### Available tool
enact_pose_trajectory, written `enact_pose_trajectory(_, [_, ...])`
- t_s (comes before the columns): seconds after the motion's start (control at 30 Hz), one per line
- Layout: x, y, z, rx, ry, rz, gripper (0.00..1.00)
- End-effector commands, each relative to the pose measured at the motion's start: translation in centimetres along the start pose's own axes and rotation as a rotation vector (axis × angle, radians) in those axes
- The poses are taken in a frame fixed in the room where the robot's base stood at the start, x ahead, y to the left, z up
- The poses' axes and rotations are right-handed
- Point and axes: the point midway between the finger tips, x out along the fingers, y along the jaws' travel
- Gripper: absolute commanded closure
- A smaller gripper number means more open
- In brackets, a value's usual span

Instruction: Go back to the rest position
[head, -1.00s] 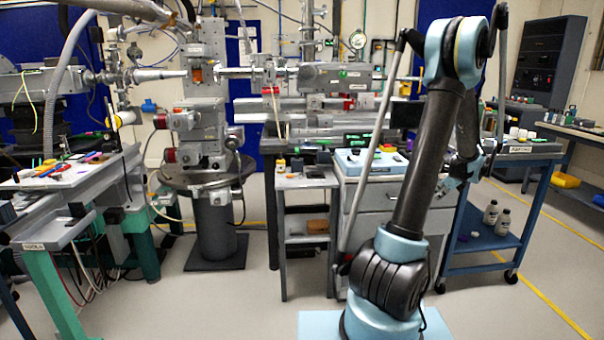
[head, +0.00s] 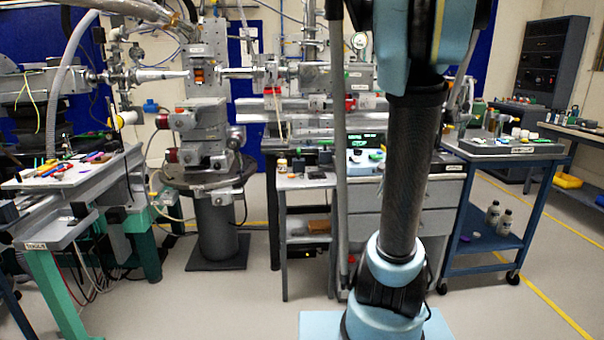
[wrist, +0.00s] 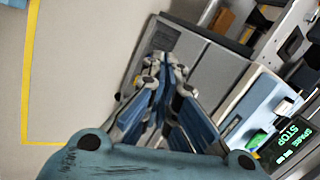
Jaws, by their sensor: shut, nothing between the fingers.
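My gripper (wrist: 163,72) shows in the wrist view with its fingers together and nothing between them. It points down past the grey drawer cabinet (wrist: 205,65) toward the floor. In the head view my arm stands upright in front of the drawer cabinet (head: 440,205); my gripper cannot be made out there.
A blue cart (head: 520,150) with bottles on its lower shelf stands to the right. A bench (head: 100,170) with coloured pens is at the left. The beamline stand (head: 213,225) is behind. A green-lit display (wrist: 290,142) sits near my gripper. Floor at the right front is clear.

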Motion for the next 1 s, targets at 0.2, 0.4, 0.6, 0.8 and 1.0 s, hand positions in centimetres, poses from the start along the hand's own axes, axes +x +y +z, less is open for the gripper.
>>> enact_pose_trajectory(0.2, [-0.8, 3.5, 5.6, -0.275, -0.003, 0.054, 1.0])
enact_pose_trajectory(0.4, [-1.1, 7.2, 9.7, -0.527, -0.009, 0.102, 1.0])
enact_pose_trajectory(0.6, [-1.0, 11.3, 12.9, -0.779, -0.018, 0.149, 1.0])
enact_pose_trajectory(0.8, [-0.5, 15.5, 15.2, -1.026, -0.03, 0.194, 1.0])
enact_pose_trajectory(1.0, [0.2, 18.4, 16.3, -1.2, -0.041, 0.226, 1.0])
